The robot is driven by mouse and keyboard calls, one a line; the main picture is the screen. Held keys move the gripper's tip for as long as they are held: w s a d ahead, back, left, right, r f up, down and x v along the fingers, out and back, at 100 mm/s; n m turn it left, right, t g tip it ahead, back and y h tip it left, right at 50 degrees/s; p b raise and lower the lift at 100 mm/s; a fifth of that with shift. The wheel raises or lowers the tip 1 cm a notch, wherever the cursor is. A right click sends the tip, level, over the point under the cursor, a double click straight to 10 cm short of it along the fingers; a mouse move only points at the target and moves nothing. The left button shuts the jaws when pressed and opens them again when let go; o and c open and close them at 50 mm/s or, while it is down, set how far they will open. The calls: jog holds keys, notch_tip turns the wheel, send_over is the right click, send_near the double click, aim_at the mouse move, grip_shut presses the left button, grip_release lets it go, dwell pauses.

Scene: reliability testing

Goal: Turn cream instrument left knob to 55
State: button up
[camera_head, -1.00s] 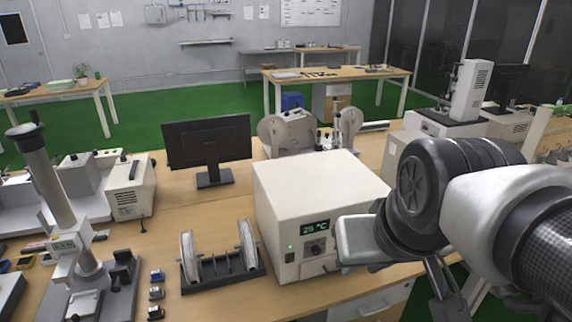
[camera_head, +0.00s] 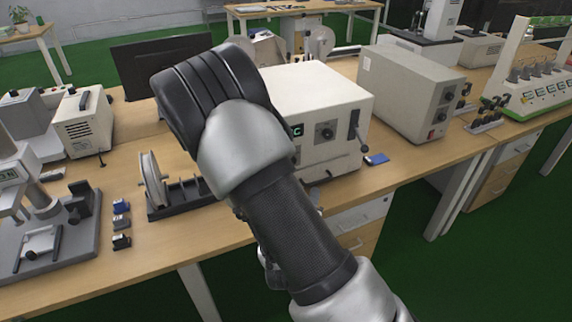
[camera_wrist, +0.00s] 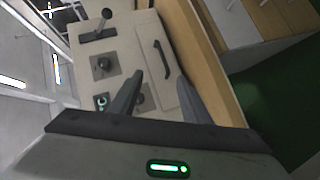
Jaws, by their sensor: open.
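The cream instrument (camera_head: 315,90) is a boxy cabinet on the bench, its front partly covered by my arm in the head view. Its green display (camera_head: 298,130) is partly hidden, with a right knob (camera_head: 326,131) beside it. In the wrist view I see its front panel turned sideways, with the lit display (camera_wrist: 101,102), the right knob (camera_wrist: 103,65) and the left knob (camera_wrist: 146,98). My gripper (camera_wrist: 160,77) is open before the panel. The left knob shows between the fingers, close to one; contact cannot be told. My gripper is hidden in the head view.
A lever (camera_head: 356,125) stands at the panel's right side, and a bar handle (camera_wrist: 166,58) runs along the lower panel. A spool rack (camera_head: 170,185) stands left of the instrument. A grey-beige unit (camera_head: 410,85) stands to the right. A small blue item (camera_head: 377,159) lies between them.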

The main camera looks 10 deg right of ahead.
jog(key=s+a+f+n+t+y+b, duration=0.1)
jog(key=s+a+n+t+y+b, duration=0.1)
jog(key=n+t, duration=0.35)
jog(key=s+a+n+t+y+b, duration=0.1)
jog(key=s+n+t+y+b, duration=0.15)
jog(key=n, duration=0.55)
jog(key=f+b+x, duration=0.1)
jog(key=b+x, duration=0.2)
jog(key=x, duration=1.4)
jog(key=shift+w+g+b, duration=0.2)
jog(key=shift+g+b, duration=0.1)
jog(key=shift+g, duration=0.1)
jog(key=shift+f, duration=0.1)
jog(key=c, duration=1)
jog(key=shift+c, duration=0.2)
